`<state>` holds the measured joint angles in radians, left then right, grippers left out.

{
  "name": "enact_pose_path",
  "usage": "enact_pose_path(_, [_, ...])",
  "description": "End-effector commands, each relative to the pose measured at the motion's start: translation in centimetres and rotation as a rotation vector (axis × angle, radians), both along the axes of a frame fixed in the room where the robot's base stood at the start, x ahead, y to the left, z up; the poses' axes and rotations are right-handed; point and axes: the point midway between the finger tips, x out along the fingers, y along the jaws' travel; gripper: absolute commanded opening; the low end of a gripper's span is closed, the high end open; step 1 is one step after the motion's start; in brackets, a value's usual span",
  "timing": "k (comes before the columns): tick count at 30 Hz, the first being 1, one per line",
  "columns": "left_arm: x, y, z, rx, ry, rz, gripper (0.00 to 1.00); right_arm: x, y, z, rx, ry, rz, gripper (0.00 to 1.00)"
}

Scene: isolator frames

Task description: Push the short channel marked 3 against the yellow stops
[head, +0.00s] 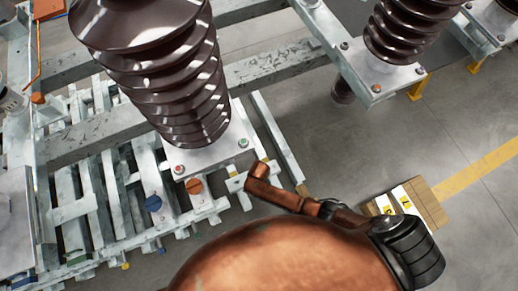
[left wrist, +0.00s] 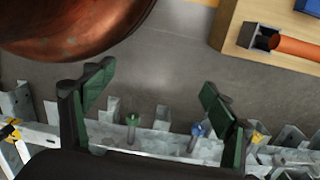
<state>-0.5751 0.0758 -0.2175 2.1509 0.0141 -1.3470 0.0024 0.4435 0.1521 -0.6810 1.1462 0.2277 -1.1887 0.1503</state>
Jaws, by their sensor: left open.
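The number 3 cannot be read on any part. Two pale pieces with yellow labels (head: 396,204) lie on a tan board at the right of the head view; their markings are too small to read. Small yellow parts show on the frame in the left wrist view, one at the left (left wrist: 10,131) and one at the right (left wrist: 256,138); I cannot tell whether they are the stops. My left gripper (left wrist: 155,86) is open, its dark green fingers spread and nothing between them. Metal channel pieces (left wrist: 160,142) lie behind and below the fingers. My right gripper is not seen.
A large copper-coloured body (head: 290,255) fills the bottom of the head view. Brown ribbed insulators (head: 185,85) stand on the grey metal frame (head: 95,135). A wooden box (left wrist: 238,28) with an orange rod (left wrist: 295,47) is at upper right in the wrist view.

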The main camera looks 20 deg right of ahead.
Motion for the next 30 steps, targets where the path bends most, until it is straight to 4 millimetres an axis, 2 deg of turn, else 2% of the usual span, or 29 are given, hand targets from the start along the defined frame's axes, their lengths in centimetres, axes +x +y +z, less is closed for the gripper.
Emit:
enact_pose_path(18, [-1.1, 1.1, -5.3, 0.016, -0.002, -0.002, 0.78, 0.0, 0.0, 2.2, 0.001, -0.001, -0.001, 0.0])
enact_pose_path(30, [-1.3, 1.1, -5.8, 0.017, -0.001, -0.001, 0.78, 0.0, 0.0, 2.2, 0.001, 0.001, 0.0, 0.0])
